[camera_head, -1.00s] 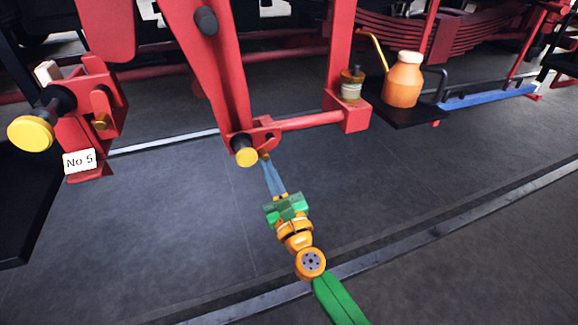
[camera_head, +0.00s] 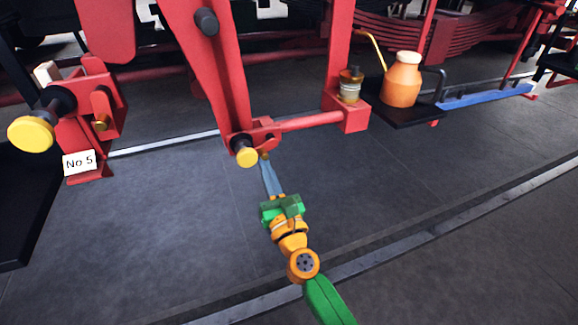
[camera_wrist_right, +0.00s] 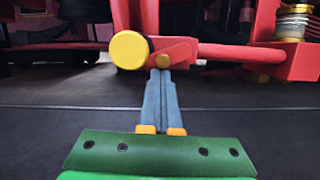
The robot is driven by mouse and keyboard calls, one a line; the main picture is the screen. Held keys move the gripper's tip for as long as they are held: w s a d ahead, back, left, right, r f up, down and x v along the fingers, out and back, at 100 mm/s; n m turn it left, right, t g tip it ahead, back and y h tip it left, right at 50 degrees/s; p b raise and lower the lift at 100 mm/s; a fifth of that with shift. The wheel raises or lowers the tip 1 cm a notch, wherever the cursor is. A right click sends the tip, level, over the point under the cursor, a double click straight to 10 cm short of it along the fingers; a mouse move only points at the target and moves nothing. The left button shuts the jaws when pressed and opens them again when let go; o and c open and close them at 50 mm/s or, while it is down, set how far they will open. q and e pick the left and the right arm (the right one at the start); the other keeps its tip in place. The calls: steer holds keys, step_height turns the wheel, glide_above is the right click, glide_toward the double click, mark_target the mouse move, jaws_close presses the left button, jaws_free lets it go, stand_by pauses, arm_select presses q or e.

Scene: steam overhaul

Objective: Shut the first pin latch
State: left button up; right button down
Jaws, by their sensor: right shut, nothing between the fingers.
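A yellow-capped pin (camera_head: 246,157) sits at the lower end of the red hanging link (camera_head: 230,90). Beside it is a small red latch (camera_head: 264,133) with a brass knob (camera_wrist_right: 163,60). My right gripper (camera_head: 266,163) is shut and empty. Its fingertips are at the brass knob, just below the latch; I cannot tell whether they touch it. The right wrist view shows the closed fingers (camera_wrist_right: 160,74) right under the knob, to the right of the yellow cap (camera_wrist_right: 129,50). My left gripper is not in view.
A red bracket with a yellow knob (camera_head: 31,134) and a "No 5" label (camera_head: 79,162) stands at the left. A red rod (camera_head: 310,121) runs right from the latch. An orange oil can (camera_head: 402,80) stands on a dark shelf. The floor in front is clear.

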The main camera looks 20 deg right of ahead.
steer(key=shift+a+r+m+h, duration=0.2)
steer(key=shift+m+h, duration=0.15)
steer(key=shift+m, duration=0.65)
steer(key=shift+a+r+m+h, duration=0.1)
steer(key=shift+r+m+h, duration=0.2)
steer(key=shift+m, duration=0.7)
stand_by(5.7)
